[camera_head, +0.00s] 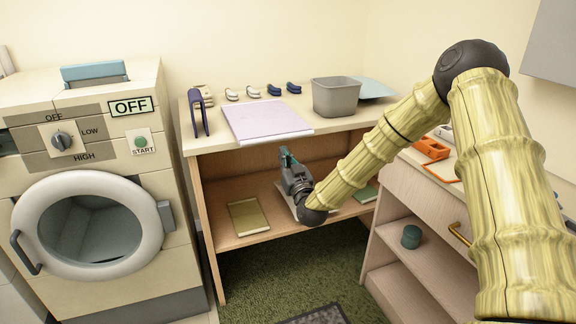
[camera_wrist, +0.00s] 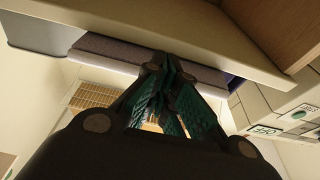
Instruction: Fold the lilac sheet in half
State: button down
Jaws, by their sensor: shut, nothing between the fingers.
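The lilac sheet (camera_head: 264,121) lies on top of the wooden table, with its near side by the front edge. In the head view it looks like a flat four-sided piece. A greyish lilac strip past the tabletop edge in the wrist view (camera_wrist: 108,52) looks like the sheet's near side. My gripper (camera_head: 286,158) is just in front of the table, below the tabletop edge and pointing up. In the wrist view its teal-padded fingers (camera_wrist: 166,66) come together at the tips, shut and empty. I cannot tell whether the tips touch the sheet.
A grey bin (camera_head: 336,97) stands right of the sheet and a purple folded item (camera_head: 198,113) left of it. Several small shoe-like items (camera_head: 274,90) line the back. A lower shelf (camera_head: 283,224) holds a yellowish book (camera_head: 248,217). A washing machine (camera_head: 95,190) stands left, drawers (camera_head: 424,211) right.

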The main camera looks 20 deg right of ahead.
aim_at(279, 136)
jog(key=shift+w+a+r+p, duration=0.1)
jog(key=shift+w+r+p, duration=0.55)
jog(key=shift+w+r, duration=0.8)
jog(key=shift+w+r+p, duration=0.6)
jog(key=shift+w+r, duration=0.55)
jog(key=shift+r, duration=0.5)
jog(key=shift+w+a+r+p, duration=0.1)
jog(key=shift+w+r+p, duration=0.35)
jog(key=shift+w+r, duration=0.85)
jog(key=shift+w+r+p, duration=0.4)
jog(key=shift+w+r, duration=0.55)
jog(key=shift+r, duration=0.5)
jog(key=shift+r+x, duration=0.2)
jog(key=shift+x, duration=1.65)
jog(key=shift+r+x, duration=0.15)
jog(key=shift+x, duration=1.7)
jog(key=shift+s, duration=0.1)
